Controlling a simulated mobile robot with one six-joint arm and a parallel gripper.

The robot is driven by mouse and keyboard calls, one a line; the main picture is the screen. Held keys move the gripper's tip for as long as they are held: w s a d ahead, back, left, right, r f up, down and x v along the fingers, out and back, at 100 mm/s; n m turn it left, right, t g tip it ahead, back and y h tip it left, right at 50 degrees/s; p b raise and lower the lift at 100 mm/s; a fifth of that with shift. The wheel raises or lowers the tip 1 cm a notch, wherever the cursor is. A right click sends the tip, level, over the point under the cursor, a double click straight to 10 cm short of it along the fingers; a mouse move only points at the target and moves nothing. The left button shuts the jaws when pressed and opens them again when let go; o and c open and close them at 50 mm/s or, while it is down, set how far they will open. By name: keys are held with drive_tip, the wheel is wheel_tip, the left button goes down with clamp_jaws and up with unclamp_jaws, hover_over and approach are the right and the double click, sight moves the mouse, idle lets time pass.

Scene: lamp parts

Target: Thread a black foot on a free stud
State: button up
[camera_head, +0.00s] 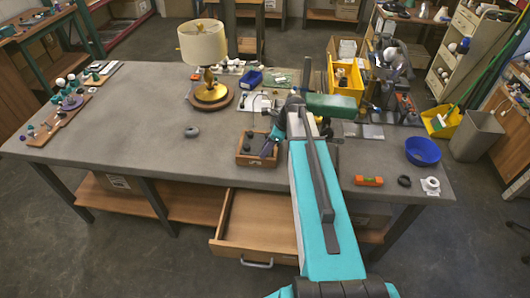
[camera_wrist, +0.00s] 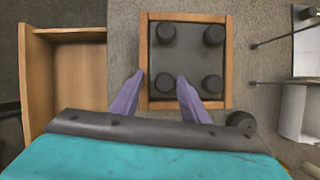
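Several round black feet, one of them a near-left foot (camera_wrist: 164,82), stand in a square wooden tray (camera_wrist: 144,40) with a dark floor in the wrist view. The tray (camera_head: 241,158) also shows in the head view, near the table's front edge. My gripper (camera_wrist: 160,79) has two purple fingers spread apart over the tray's near-left part. The near-left foot shows between the fingertips, with gaps on both sides; height above it is hard to judge. Thin dark rods (camera_wrist: 272,41) with rounded ends lie right of the tray; I cannot tell whether they are studs.
An open drawer (camera_head: 228,230) sticks out below the table front. A dark round piece (camera_wrist: 240,120) is just right of the tray.

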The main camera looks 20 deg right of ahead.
drive_tip(key=shift+w+d, duration=0.15)
drive_tip(key=shift+d, duration=0.1)
idle(0.4)
drive_tip(key=shift+d+r, duration=0.15)
drive_tip(key=shift+r, duration=0.3)
drive_tip(key=v, duration=0.7)
idle(0.5)
